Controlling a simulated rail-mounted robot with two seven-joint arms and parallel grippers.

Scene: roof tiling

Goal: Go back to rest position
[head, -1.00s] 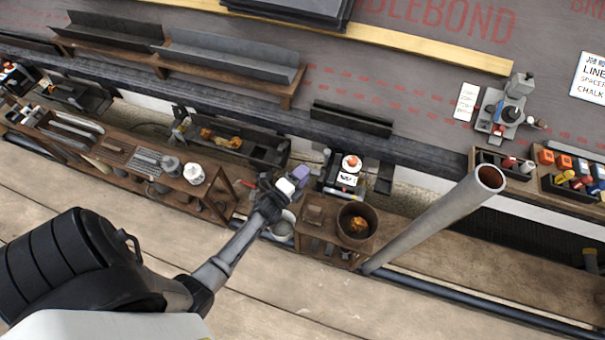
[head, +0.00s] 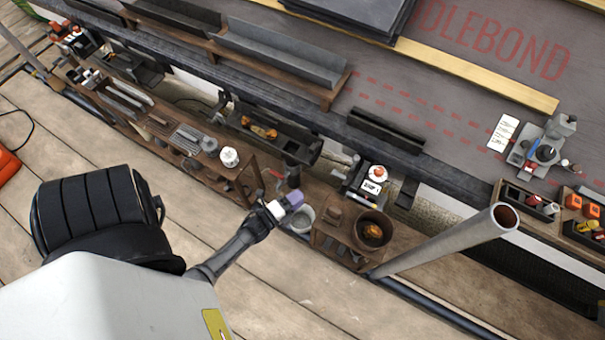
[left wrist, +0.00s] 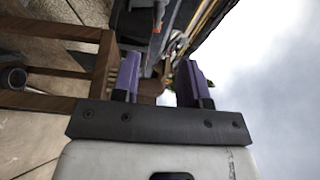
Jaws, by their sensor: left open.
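My left gripper (head: 289,201) is low at the centre of the head view, above the plank floor beside the wooden bench. Its purple fingers stand apart in the left wrist view (left wrist: 160,82), with nothing between them. A grey bucket (head: 302,218) is just right of the gripper in the head view. My right gripper is not in view.
A wooden bench (head: 247,180) holds tools and a white pot (head: 229,157). A dark brown bucket (head: 371,229) stands on a small wooden stand. A grey pole (head: 445,242) slants up at the right. The plank floor (head: 300,300) in front is clear.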

